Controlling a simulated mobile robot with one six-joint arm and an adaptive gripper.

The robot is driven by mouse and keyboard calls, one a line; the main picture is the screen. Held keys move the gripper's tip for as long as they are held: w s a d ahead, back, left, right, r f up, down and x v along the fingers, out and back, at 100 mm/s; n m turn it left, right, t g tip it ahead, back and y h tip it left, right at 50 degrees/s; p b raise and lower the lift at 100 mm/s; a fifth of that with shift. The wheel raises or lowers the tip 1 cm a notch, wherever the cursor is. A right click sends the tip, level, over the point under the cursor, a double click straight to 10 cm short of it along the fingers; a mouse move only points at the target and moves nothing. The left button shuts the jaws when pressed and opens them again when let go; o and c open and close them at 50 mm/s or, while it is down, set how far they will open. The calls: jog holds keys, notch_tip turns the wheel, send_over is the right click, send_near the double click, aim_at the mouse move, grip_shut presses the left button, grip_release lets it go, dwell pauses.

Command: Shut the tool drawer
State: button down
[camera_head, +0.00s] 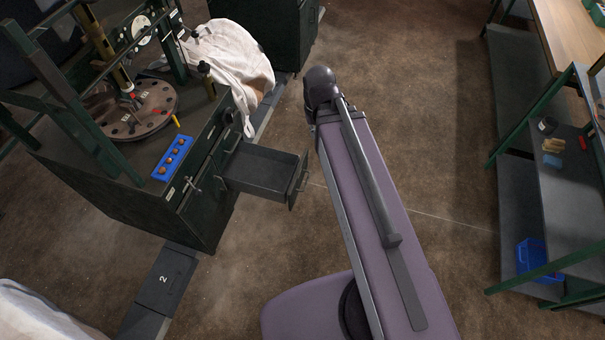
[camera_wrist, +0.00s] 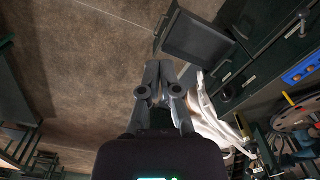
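The tool drawer (camera_head: 262,174) is a dark grey metal tray pulled out of the right side of a dark green machine cabinet (camera_head: 205,205). It stands open and looks empty, with a handle on its front panel (camera_head: 299,180). In the wrist view the open drawer (camera_wrist: 195,38) is at the top, right of centre. My gripper (camera_wrist: 160,66) points toward the floor beside the drawer, its fingertips together with nothing visible between them. It appears apart from the drawer. In the head view my gripper is hidden beyond my purple-grey arm.
A white cloth bag (camera_head: 232,62) drapes beside the cabinet behind the drawer. A blue tray of knobs (camera_head: 172,157) lies on the cabinet top. Shelving with a blue bin (camera_head: 535,258) stands at the right. The brown floor between is clear.

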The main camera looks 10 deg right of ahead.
aim_at(300, 173)
jog(key=w+d+f+m+y+b, duration=0.1)
jog(key=w+d+f+m+b, duration=0.2)
jog(key=f+b, duration=1.2)
jog(key=w+d+f+m+t+y+b, duration=0.1)
jog(key=w+d+f+m+b, duration=0.2)
jog(key=w+f+m+b, duration=0.7)
jog(key=w+d+f+m+t+y+b, duration=0.1)
jog(key=w+d+f+m+b, duration=0.2)
jog(key=f+b, duration=1.8)
jog(key=shift+w+m+y+b, duration=0.4)
jog(key=shift+w+m, duration=1.4)
jog(key=shift+m, duration=1.9)
jog(key=shift+f, duration=0.3)
jog(key=shift+w+a+f+b, duration=0.65)
jog(key=shift+a+f+b, duration=0.45)
jog(key=shift+f+b, duration=0.45)
jog(key=shift+w+a+f+b, duration=0.65)
jog(key=shift+a+f+b, duration=0.5)
jog(key=shift+f+b, duration=0.3)
jog(key=shift+w+a+f+b, duration=0.65)
jog(key=shift+a+f+b, duration=0.45)
jog(key=shift+f+b, duration=0.45)
jog(key=shift+r, duration=0.1)
jog(key=shift+w, duration=0.15)
